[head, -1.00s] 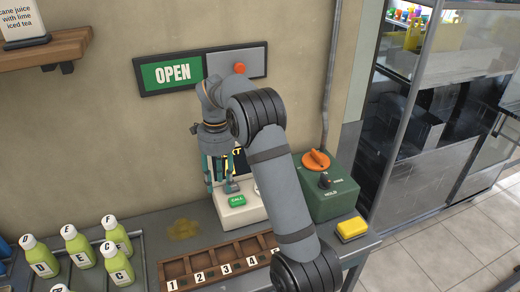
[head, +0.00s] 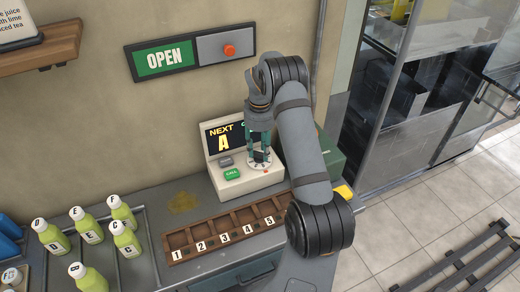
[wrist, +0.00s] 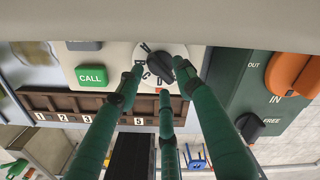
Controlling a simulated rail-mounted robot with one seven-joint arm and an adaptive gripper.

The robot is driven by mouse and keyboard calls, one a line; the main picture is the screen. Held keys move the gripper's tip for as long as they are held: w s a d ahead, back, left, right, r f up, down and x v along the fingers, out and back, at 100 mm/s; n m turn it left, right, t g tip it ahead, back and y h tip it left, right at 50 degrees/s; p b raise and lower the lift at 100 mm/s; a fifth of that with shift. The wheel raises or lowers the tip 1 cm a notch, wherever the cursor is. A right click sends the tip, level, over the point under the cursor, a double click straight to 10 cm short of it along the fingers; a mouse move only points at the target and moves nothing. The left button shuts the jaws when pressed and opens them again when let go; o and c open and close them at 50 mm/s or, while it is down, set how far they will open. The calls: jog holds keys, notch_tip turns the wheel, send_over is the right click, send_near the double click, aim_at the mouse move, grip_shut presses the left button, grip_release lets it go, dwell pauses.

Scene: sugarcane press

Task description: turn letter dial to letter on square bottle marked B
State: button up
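The white letter dial (wrist: 178,50) with a black knob (wrist: 157,68) is on the beige call machine (head: 235,186). In the wrist view, letters including B, C and D show on the dial. My gripper (wrist: 160,70) has its green fingers spread around the knob, with a gap on the left; contact is unclear. In the head view my gripper (head: 260,150) is over the dial and partly hides it. A green bottle marked B (head: 92,282) stands at the lower left, cut by the frame edge.
Several other green bottles (head: 55,240) stand in a rack at left. A wooden tray (head: 228,228) with numbered slots lies before the machine. A green CALL button (wrist: 91,75) is left of the dial; a green box with an orange lever (wrist: 292,74) is right.

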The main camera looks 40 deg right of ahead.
jog(key=shift+f, duration=0.45)
grip_shut()
dwell(0.3)
